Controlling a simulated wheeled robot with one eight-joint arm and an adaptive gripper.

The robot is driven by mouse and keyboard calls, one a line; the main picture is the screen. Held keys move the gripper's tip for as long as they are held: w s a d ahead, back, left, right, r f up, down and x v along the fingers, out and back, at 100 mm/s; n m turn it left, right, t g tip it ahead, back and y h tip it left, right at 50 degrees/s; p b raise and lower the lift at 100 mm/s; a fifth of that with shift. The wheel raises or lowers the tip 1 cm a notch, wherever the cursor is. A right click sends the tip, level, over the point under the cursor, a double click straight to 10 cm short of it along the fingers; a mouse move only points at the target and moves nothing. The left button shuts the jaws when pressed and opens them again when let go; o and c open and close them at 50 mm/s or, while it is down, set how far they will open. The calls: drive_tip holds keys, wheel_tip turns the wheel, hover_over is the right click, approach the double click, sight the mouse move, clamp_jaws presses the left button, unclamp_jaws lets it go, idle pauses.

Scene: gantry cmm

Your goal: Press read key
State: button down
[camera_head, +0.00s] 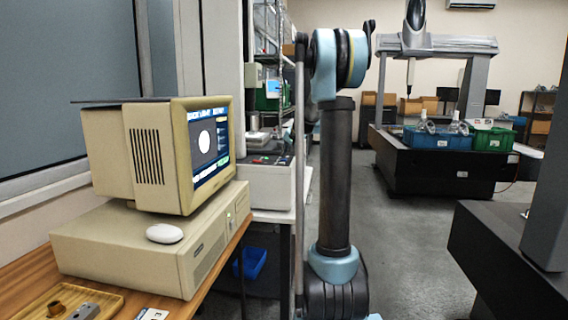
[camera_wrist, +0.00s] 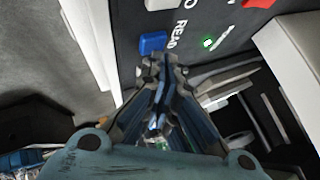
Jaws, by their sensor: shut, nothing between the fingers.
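In the wrist view a blue key (camera_wrist: 153,42) sits on a dark panel (camera_wrist: 200,65), with the word READ printed beside it. My gripper (camera_wrist: 160,62) is shut and empty. Its fingertips appear just below the blue key in the picture; I cannot tell whether they touch it. The key's near edge lies close to the fingertips. In the head view the grey control box (camera_head: 268,183) with small coloured keys on top stands behind the computer. My gripper is not clearly seen in the head view.
In the wrist view a white key (camera_wrist: 163,4), a red key (camera_wrist: 258,3) and a lit green lamp (camera_wrist: 208,42) are near the blue key. A beige monitor (camera_head: 150,150) stands left of the box. Open floor (camera_head: 410,240) lies to the right.

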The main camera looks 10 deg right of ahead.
drive_tip(key=shift+f, duration=0.35)
idle(0.7)
idle(0.4)
drive_tip(key=shift+r, duration=0.8)
drive_tip(key=shift+r, duration=2.5)
